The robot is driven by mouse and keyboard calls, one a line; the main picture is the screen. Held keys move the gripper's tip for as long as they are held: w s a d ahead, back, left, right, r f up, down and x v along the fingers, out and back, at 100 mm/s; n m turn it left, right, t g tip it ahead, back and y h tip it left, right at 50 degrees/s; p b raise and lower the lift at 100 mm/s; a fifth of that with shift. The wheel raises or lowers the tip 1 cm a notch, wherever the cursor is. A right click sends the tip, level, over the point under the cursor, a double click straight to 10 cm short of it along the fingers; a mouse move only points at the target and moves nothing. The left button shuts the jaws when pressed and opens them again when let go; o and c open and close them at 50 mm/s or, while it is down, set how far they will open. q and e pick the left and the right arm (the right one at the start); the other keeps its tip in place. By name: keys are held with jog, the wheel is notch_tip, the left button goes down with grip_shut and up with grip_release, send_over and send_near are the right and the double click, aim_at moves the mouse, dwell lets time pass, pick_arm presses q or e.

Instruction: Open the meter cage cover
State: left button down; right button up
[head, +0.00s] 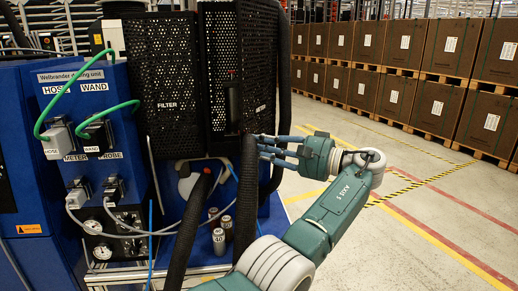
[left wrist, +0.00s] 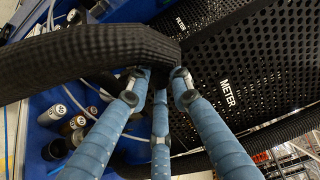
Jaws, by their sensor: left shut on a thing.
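The meter cage cover (head: 258,60) is a black perforated panel right of the filter cage. Its METER label (left wrist: 228,93) shows in the left wrist view. My left gripper (head: 257,143) has slim blue-grey fingers at the cover's lower edge. The hose and fingers hide the exact contact. My right gripper is in neither view.
A thick ribbed black hose (head: 246,200) hangs close to my left fingers and crosses the left wrist view (left wrist: 85,58). The filter cage (head: 160,60) and blue hose panel (head: 85,100) stand left. Stacked brown boxes (head: 395,97) are behind; the floor at right is clear.

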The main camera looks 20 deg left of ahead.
aim_at(244, 107)
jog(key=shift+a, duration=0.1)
pick_arm(q)
jog(key=shift+f, duration=0.1)
jog(key=c, duration=1.5)
grip_release()
jog(key=shift+c, duration=0.2)
jog(key=shift+r, duration=0.4)
notch_tip(244, 107, up, 9)
jog(key=shift+r, duration=0.1)
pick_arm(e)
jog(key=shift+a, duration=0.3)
pick_arm(q)
jog(key=shift+c, duration=0.5)
